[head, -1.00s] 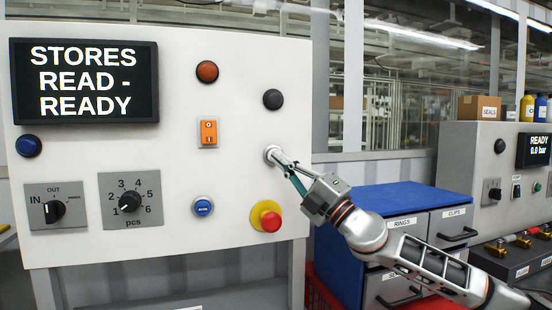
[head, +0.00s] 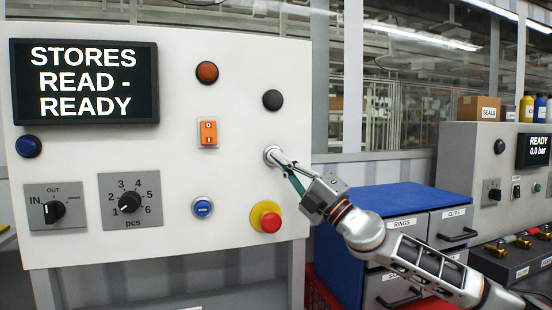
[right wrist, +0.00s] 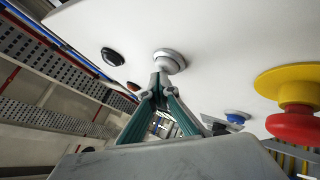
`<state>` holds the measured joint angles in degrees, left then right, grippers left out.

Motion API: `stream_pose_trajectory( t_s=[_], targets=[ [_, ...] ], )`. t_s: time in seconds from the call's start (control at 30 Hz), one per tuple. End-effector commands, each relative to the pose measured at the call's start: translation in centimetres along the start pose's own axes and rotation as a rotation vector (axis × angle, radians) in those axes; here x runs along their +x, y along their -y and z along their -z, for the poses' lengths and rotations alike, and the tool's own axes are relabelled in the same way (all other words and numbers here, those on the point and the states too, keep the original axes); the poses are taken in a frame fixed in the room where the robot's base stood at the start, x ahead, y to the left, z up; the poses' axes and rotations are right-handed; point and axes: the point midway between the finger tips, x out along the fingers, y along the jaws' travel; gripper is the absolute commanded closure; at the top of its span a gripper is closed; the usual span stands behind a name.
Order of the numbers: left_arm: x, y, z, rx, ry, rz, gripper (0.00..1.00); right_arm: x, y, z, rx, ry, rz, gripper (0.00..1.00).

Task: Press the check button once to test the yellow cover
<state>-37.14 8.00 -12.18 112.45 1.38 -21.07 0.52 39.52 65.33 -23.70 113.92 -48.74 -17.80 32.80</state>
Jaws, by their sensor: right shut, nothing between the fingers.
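A pale round button (head: 272,154) sits at the right side of the white stores panel (head: 240,100); it also shows in the right wrist view (right wrist: 170,60). My right gripper (head: 279,160) is shut and empty, with its fingertips at this button. In the right wrist view the closed fingertips (right wrist: 160,78) overlap the button's lower edge; I cannot tell whether they press it. No button label reading "check" is legible to me, and I cannot make out a yellow cover. My left gripper is not in view.
The panel bears a screen (head: 84,81) reading "STORES READ - READY", a blue button (head: 202,207), a red stop knob on yellow (head: 266,217) and an orange switch (head: 208,133). A blue-topped drawer unit (head: 400,197) and another panel with a "READY 0.0 bar" screen (head: 537,150) stand right.

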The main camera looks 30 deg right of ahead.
Motion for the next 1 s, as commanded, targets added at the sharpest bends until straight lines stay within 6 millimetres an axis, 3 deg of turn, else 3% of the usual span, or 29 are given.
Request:
stream_pose_trajectory(
  t_s=[1.0],
  targets=[
    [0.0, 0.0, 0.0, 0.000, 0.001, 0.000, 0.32, -1.2, -0.8, 0.8, -0.001, 0.001, 0.000, 1.00]
  ],
)
